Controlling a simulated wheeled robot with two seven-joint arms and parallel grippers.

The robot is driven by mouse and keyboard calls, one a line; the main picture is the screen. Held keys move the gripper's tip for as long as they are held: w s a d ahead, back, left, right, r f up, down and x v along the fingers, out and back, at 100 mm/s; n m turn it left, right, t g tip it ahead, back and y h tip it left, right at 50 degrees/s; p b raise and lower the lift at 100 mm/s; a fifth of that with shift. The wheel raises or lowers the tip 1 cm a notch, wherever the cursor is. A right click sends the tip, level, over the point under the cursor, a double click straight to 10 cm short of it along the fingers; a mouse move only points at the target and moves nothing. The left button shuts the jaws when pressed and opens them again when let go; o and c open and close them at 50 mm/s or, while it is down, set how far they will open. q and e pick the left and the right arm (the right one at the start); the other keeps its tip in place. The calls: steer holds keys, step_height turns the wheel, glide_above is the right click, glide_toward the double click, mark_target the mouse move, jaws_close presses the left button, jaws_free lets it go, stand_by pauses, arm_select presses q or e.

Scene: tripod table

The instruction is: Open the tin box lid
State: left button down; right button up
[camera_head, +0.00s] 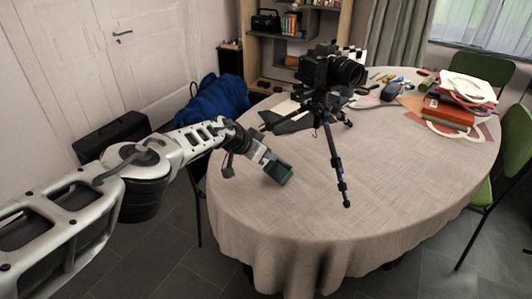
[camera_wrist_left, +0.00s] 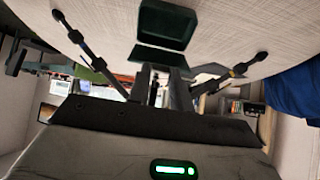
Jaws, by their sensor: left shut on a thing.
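The dark green tin box (camera_head: 279,173) is on the cloth-covered table, near its left front edge. In the left wrist view the tin box (camera_wrist_left: 167,25) shows a dark, hollow-looking inside with a rim. A second green panel, the lid (camera_wrist_left: 155,56), joins it along one edge and stands at an angle to it, so the box looks at least partly open. My left gripper (camera_head: 266,159) is at the box's upper left side. In the left wrist view its fingers (camera_wrist_left: 162,76) are shut on the lid. My right gripper is in neither view.
A camera on a black tripod (camera_head: 322,110) stands on the table (camera_head: 400,190) just right of the box, one leg reaching toward the front. Books (camera_head: 447,112) and small items lie at the back right. The front right tabletop is clear. Green chairs (camera_head: 487,68) stand at the right.

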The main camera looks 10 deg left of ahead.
arm_select(q)
steer(key=c, duration=1.2)
jaws_free()
steer(key=shift+c, duration=0.2)
steer(key=p+v, duration=0.4)
steer(key=v, duration=1.2)
steer(key=shift+p, duration=0.35)
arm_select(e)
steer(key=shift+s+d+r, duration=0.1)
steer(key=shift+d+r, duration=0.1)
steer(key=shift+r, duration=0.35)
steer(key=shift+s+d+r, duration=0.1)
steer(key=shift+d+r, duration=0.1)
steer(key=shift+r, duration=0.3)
arm_select(q)
steer(key=shift+d, duration=0.1)
